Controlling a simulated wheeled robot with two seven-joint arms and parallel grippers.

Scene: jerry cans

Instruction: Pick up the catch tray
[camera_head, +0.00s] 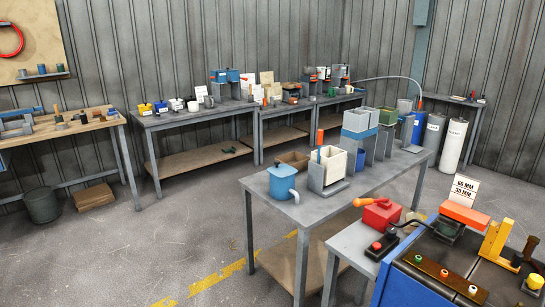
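Neither of my grippers shows in the head view. I cannot tell for sure which thing is the catch tray. A shallow brown open container (293,160) sits on the near grey table (352,197), behind a blue jug (283,181). A grey stand (316,176) next to the jug has a flat base and holds a white open box (334,160). Behind these stand several tall grey holders with boxes, among them a blue-banded one (356,122). Nothing is seen to be held.
A blue machine bench (400,290) stands at the front right, with a red box (381,214) on a small grey table beside it. Long benches (195,115) line the back wall. A wooden-topped bench (75,127) is at left. Grey floor (190,240) is open at front left.

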